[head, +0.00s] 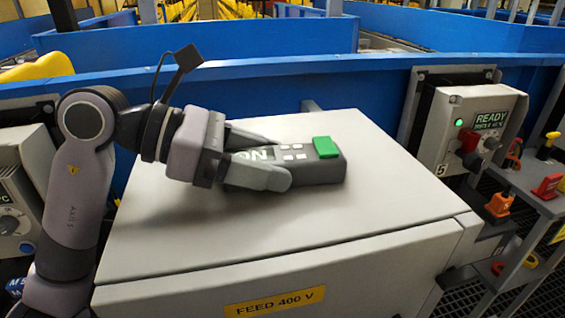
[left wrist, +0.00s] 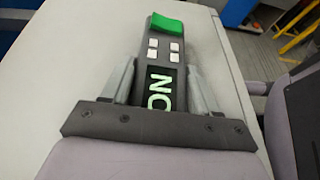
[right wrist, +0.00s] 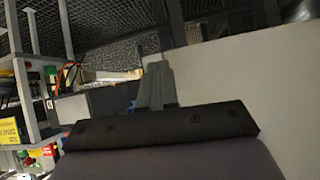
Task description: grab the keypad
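The keypad (head: 326,167) is a dark grey box with a green block at one end, small white buttons and lettering. It lies on the top of a light grey cabinet (head: 380,200). It also shows in the left wrist view (left wrist: 165,52), its green end pointing away. My left gripper (head: 268,160) has one finger along each long side of the keypad, around its lettered part. Whether the fingers press on it or leave a small gap, I cannot tell. My right gripper (right wrist: 158,85) is away from the keypad, its fingers together with nothing visible between them.
A blue conveyor wall (head: 330,75) runs behind the cabinet. A control box (head: 470,130) with a READY sign and a red knob stands at the right. Another grey box (head: 20,180) is at the left. The cabinet top's front and right are clear.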

